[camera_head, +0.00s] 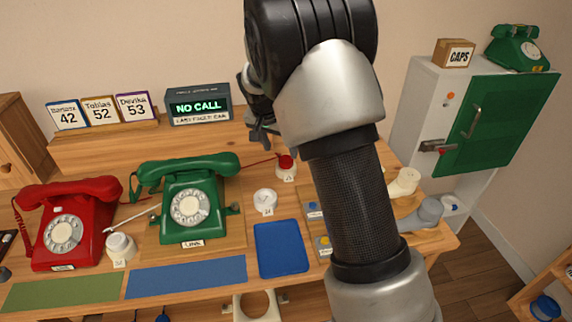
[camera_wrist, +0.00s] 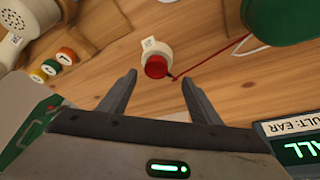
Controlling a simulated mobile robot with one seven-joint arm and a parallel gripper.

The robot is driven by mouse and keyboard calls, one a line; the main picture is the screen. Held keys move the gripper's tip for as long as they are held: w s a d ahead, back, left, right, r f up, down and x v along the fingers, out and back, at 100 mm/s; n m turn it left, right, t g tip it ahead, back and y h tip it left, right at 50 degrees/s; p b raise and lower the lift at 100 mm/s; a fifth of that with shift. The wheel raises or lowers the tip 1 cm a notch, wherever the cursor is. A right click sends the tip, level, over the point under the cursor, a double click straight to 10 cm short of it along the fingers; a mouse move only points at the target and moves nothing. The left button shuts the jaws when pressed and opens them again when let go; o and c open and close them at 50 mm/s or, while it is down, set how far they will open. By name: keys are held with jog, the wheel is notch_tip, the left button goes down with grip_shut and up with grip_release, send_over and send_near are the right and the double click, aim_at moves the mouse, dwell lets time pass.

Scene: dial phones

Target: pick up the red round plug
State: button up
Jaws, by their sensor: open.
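The red round plug (camera_head: 286,162) sits in a white round base on the wooden table, right of the green phone. In the wrist view the red plug (camera_wrist: 156,66) lies just beyond and between my open fingertips, with a white labelled tag beside its base. A thin red cord runs from it toward the green phone. My gripper (camera_wrist: 158,78) is open and empty. In the head view my gripper (camera_head: 258,135) is left of the plug and partly hidden behind my arm.
The green phone (camera_head: 188,205) and red phone (camera_head: 65,225) stand at left. A "NO CALL" display (camera_head: 198,106) is behind. A white socket (camera_head: 265,202) and blue mat (camera_head: 280,250) lie in front of the plug. A cabinet with a green door (camera_head: 485,125) stands at right.

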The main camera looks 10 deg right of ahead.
aim_at(286, 159)
jog(key=shift+s+d+b+x, duration=0.15)
jog(key=shift+b+x, duration=0.15)
jog(key=shift+x, duration=1.1)
jog(key=shift+s+d+b+x, duration=0.15)
jog(key=shift+b+x, duration=0.15)
jog(key=shift+x, duration=1.05)
jog(key=shift+c, duration=0.5)
jog(key=c, duration=0.9)
